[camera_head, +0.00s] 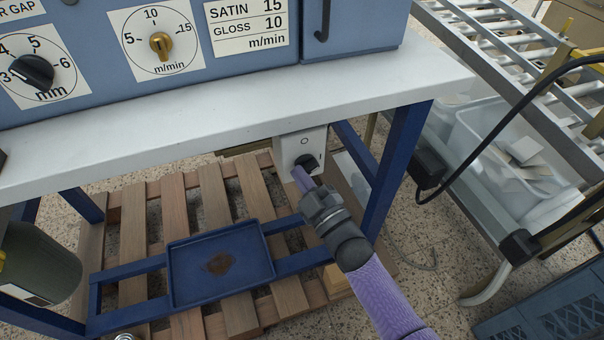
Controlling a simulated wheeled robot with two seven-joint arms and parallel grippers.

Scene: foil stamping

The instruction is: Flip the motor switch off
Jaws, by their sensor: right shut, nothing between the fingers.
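The motor switch (302,143) is a small light-grey box fixed under the front edge of the white tabletop. It has an "O" mark near its top and a black knob (307,163) below it. My right gripper (301,174) comes up from the lower right, shut and empty. Its tip is at the knob, just below it, and seems to touch it. The gripper partly covers the knob, so its exact setting is hard to tell. My left gripper is not in view.
The white tabletop edge (200,118) runs just above the switch. A blue table leg (398,165) stands to its right, near a roller conveyor (520,70). Below are a blue tray (220,265) and a wooden pallet (175,215). A dark green cylinder (38,262) is at lower left.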

